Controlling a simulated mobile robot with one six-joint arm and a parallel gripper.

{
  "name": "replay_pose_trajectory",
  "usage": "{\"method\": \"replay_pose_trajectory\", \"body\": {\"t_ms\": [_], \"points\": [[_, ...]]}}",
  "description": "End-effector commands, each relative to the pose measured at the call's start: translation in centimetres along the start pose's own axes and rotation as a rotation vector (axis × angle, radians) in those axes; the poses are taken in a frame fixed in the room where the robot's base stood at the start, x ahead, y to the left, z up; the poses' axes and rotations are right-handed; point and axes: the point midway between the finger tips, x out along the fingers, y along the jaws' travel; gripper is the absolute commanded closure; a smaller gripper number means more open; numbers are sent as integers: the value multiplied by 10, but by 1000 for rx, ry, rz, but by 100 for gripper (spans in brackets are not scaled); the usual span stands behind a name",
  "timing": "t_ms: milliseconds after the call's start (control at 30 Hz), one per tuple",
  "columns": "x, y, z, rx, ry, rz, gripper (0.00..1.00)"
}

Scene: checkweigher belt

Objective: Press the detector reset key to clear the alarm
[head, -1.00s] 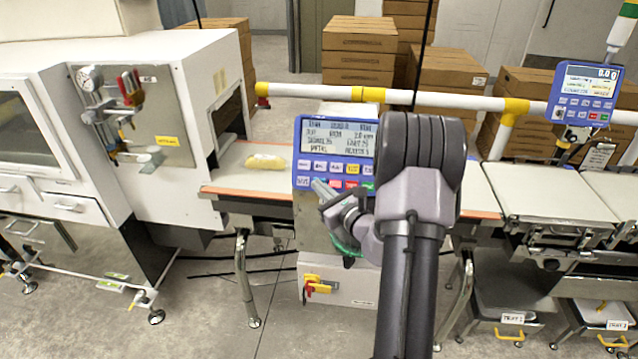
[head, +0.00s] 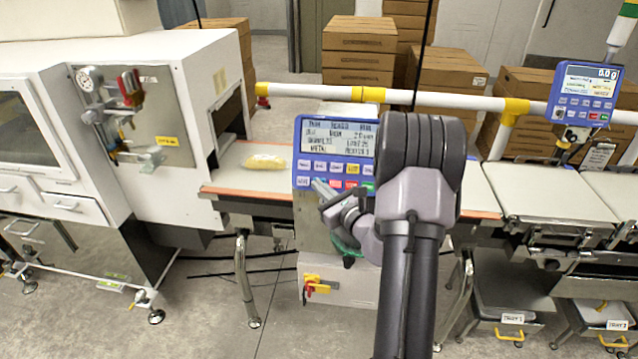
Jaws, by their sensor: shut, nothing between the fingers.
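The detector's blue control panel (head: 298,150) stands at the centre, with a lit text screen (head: 338,137) above two rows of small keys. The rows include a yellow key (head: 352,169), a red key (head: 336,183) and a green key, partly hidden by my arm. The key labels are too small to read, so I cannot tell which is the reset key. My wrist covers the panel's lower right corner.
A pale yellow pack (head: 265,161) lies on the infeed belt (head: 232,181), left of the panel. A white-and-yellow rail (head: 440,99) runs behind. A second blue display (head: 583,93) stands at the right above the weigh belts (head: 548,190).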

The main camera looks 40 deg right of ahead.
Motion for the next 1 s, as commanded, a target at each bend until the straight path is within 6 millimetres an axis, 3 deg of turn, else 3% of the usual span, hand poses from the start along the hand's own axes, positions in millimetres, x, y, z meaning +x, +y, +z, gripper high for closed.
{"method": "replay_pose_trajectory", "body": {"t_ms": [1000], "points": [[9, -7, -7, 0, 0, 0, 100]]}}
